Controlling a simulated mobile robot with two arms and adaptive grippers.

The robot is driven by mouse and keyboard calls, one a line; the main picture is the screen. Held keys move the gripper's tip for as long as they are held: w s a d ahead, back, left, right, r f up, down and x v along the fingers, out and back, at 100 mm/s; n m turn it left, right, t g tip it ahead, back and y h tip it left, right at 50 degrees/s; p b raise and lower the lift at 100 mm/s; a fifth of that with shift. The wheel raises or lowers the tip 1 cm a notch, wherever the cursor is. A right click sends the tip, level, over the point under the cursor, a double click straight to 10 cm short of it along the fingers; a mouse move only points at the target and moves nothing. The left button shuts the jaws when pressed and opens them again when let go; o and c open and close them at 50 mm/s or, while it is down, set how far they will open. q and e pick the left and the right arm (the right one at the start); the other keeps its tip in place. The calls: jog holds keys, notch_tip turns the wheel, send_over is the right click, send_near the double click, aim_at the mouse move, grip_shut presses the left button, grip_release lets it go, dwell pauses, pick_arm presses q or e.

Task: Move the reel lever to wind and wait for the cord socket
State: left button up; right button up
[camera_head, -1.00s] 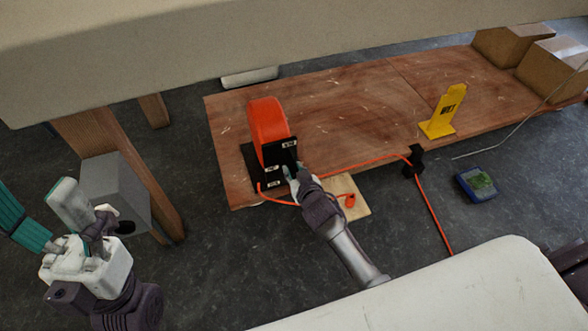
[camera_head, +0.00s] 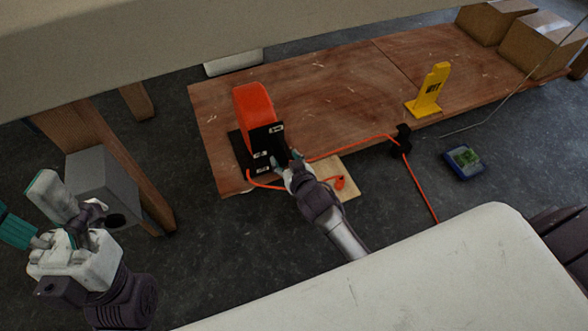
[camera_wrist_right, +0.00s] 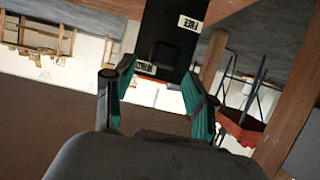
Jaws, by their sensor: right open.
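The reel (camera_head: 253,104) has an orange drum behind a black plate (camera_head: 262,137) with white labels. It stands at the left end of the wooden board. My right gripper (camera_head: 284,163) is at the plate's lower right side. In the right wrist view, the open fingers (camera_wrist_right: 160,75) are spread in front of the black plate (camera_wrist_right: 170,40). One label there reads FREE in mirrored or turned letters. The lever cannot be made out clearly. The orange cord (camera_head: 360,144) runs to a black guide; an orange end piece (camera_head: 338,182) lies on a pale wood piece. My left gripper (camera_head: 65,215) is at the left, its opening unclear.
A yellow stand (camera_head: 430,92) stands on the wooden board (camera_head: 335,85), with cardboard boxes (camera_head: 540,45) at its far right. The black guide (camera_head: 401,141) is at the board's front edge. A blue device (camera_head: 464,163) lies on the floor. A grey box (camera_head: 102,180) is behind my left gripper.

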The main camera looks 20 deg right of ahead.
jog(key=v, duration=0.9)
